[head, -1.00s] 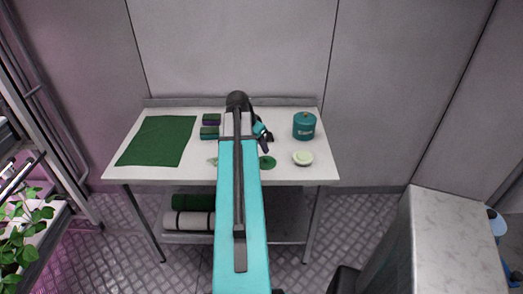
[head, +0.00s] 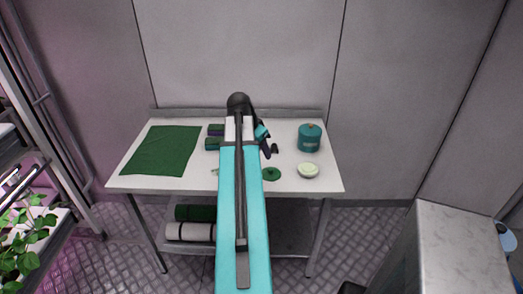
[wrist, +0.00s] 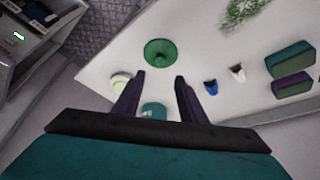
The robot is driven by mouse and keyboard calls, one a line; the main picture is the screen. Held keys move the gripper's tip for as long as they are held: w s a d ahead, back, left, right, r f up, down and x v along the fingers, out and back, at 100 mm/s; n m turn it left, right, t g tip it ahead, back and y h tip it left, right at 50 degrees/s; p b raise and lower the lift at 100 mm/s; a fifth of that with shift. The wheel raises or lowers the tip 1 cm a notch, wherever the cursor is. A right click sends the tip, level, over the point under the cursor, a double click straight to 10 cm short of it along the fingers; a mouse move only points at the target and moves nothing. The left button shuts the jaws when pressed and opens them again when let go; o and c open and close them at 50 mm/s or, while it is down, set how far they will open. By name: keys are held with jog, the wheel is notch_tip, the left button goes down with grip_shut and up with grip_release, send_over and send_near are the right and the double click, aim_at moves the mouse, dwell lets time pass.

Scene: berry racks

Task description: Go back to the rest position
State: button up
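My gripper (head: 268,148) is above the white table (head: 205,182), right of my teal arm, which partly hides it in the head view. In the wrist view its two dark fingers (wrist: 159,82) are apart, with nothing visible held between them. Beyond them are a green round dish (wrist: 160,52) and a teal canister (wrist: 153,110), partly hidden. In the head view the canister (head: 309,138) stands at the table's right back, apart from the gripper. The green dish (head: 271,174) lies near the front edge.
A green cloth (head: 162,151) lies at the table's left. A small pale bowl (head: 307,171) is in front of the canister. Green and purple blocks (wrist: 291,73) and small blue and white items are also there. A plant rack stands left; a grey counter (head: 462,240) stands right.

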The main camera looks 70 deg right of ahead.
dwell(0.4)
